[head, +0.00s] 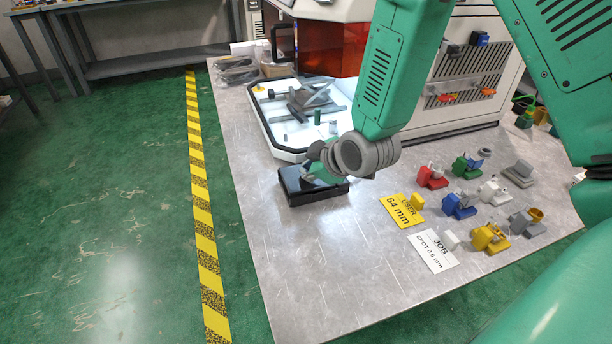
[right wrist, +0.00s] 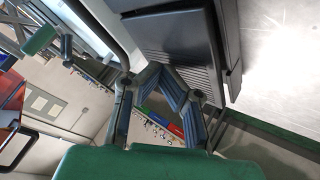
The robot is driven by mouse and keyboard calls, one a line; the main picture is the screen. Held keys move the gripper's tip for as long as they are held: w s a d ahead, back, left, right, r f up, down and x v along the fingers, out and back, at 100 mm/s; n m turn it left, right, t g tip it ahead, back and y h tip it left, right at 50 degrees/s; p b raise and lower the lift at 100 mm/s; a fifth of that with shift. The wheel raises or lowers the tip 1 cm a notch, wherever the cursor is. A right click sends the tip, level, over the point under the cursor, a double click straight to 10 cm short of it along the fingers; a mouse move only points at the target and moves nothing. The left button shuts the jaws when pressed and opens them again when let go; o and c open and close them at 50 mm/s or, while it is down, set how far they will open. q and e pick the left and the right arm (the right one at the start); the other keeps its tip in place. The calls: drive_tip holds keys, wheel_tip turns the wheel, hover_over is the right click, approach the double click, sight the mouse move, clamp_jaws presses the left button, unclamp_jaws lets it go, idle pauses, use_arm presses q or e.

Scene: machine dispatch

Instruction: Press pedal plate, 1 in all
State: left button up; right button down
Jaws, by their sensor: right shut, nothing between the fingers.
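The pedal is a black box-like unit (head: 312,190) on the metal table, just in front of the white-lit tray. In the right wrist view its dark body and ribbed plate (right wrist: 180,45) fill the top middle. My right gripper (right wrist: 173,88) is shut and empty, with its fingertips close to the ribbed plate. I cannot tell whether they touch it. In the head view my right wrist hangs over the pedal and hides part of it and most of the fingers. My left gripper is not in view.
Behind the pedal is a black-rimmed tray (head: 264,121) with metal parts. To the right are a yellow card (head: 402,211), a white card (head: 436,251) and several coloured small fixtures (head: 460,205). A machine with an orange window (head: 330,47) stands behind. The table's near left is clear.

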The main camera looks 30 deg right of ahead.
drive_tip(key=shift+f, duration=0.5)
drive_tip(key=shift+s+r, duration=0.1)
idle(0.3)
drive_tip(key=shift+r+p, duration=0.85)
drive_tip(key=shift+r, duration=0.2)
drive_tip(key=r+p, duration=0.4)
drive_tip(key=r, duration=0.1)
drive_tip(key=shift+d+p, duration=0.3)
drive_tip(key=shift+p, duration=0.05)
